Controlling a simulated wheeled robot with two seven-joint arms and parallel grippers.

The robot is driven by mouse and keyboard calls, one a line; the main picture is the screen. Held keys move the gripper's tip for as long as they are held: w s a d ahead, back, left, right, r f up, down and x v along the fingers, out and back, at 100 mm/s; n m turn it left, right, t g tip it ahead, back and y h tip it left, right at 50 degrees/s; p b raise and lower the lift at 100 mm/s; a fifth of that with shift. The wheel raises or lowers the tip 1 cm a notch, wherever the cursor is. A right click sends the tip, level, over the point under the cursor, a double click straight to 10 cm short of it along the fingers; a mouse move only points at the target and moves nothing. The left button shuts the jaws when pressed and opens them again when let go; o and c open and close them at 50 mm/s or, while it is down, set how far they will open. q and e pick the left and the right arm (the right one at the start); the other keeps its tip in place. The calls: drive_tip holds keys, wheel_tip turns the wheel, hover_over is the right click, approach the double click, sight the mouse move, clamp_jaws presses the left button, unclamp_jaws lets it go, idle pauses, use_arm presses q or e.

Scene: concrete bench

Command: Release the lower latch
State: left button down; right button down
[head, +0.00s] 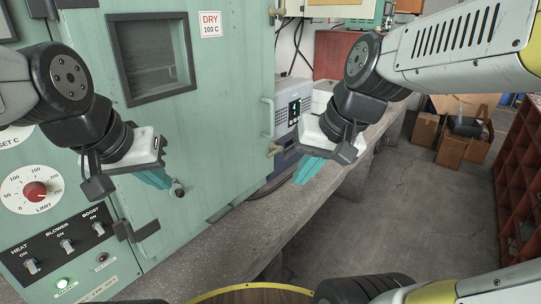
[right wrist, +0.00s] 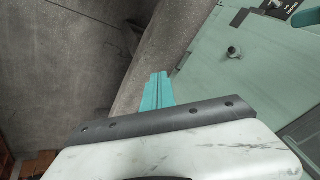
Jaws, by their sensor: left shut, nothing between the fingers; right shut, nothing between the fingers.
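The green cabinet door (head: 225,130) is closed against its frame in the head view. A small tan lower latch (head: 275,150) sits at the door's right edge, below the pale vertical handle (head: 268,116). A similar upper latch (head: 277,12) sits higher on that edge. My right gripper (head: 308,170) is shut and empty, to the right of the lower latch and apart from it. Its teal fingers also show in the right wrist view (right wrist: 158,92). My left gripper (head: 156,178) is shut and empty in front of the door's lower left, near a dark round knob (head: 178,190).
The control panel (head: 70,245) with a red dial and switches is at the left. A concrete bench (head: 245,240) runs under the cabinet. A grey instrument (head: 292,105) stands behind the right gripper. Cardboard boxes (head: 455,140) and a red rack (head: 520,185) are at the right; floor between is clear.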

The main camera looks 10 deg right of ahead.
drive_tip(key=w+a+f+m+g+y, duration=0.1)
drive_tip(key=w+a+f+m+y, duration=0.1)
drive_tip(key=w+f+m+y, duration=0.55)
drive_tip(key=w+a+f+m+g+y, duration=0.25)
drive_tip(key=w+m, duration=0.25)
drive_tip(key=w, duration=0.5)
drive_tip(key=w+d+f+m+t, duration=1.2)
drive_tip(key=d+f+m, duration=0.1)
drive_tip(key=f, duration=0.2)
drive_tip(key=shift+d+m, duration=0.15)
drive_tip(key=shift+m, duration=0.2)
drive_tip(key=shift+w, duration=0.15)
drive_tip(key=w+a+r, duration=0.4)
drive_tip(key=w+a, duration=0.3)
drive_tip(key=shift+w+a+r, duration=0.25)
drive_tip(key=shift+a, duration=0.1)
